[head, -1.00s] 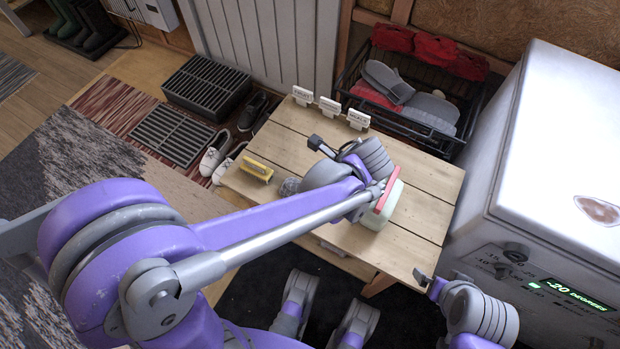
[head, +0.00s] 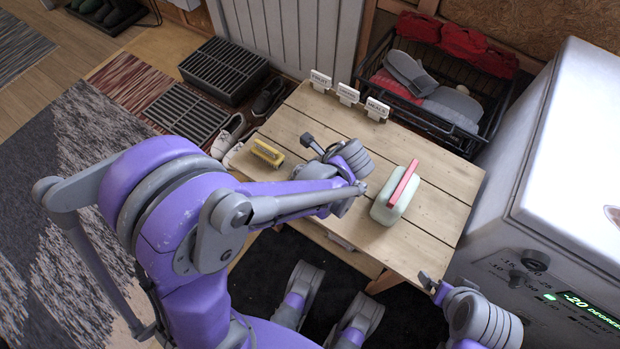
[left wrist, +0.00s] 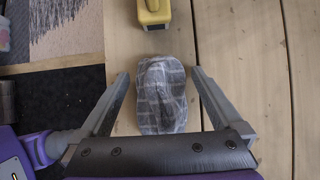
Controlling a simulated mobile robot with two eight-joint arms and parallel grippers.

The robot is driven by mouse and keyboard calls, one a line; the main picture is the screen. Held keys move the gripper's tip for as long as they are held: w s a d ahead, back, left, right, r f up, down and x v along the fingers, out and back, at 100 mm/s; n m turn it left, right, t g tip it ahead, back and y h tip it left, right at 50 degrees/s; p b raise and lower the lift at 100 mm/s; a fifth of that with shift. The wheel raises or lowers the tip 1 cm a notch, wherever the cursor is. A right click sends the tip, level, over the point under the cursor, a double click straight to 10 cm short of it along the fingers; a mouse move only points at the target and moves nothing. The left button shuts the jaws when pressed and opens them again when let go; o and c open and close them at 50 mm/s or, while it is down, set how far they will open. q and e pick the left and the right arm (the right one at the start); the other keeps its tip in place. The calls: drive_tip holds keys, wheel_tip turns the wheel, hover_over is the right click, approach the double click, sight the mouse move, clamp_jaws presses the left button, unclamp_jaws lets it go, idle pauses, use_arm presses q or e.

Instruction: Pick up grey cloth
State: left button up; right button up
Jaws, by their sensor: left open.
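The grey cloth (left wrist: 161,97) is a bundled, checked piece lying on the wooden table. In the left wrist view it lies between the two fingers of my left gripper (left wrist: 161,75), which is open with a gap on either side of the cloth.
Several small signs line the back edge. A white appliance (head: 575,150) stands at the right.

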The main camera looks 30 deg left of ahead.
use_arm(q)
drive_tip(key=shift+r, duration=0.1)
drive_tip(key=c, duration=1.4)
drive_tip(key=shift+o, duration=0.2)
wheel_tip(320, 180, up, 10)
drive_tip(key=p, duration=0.3)
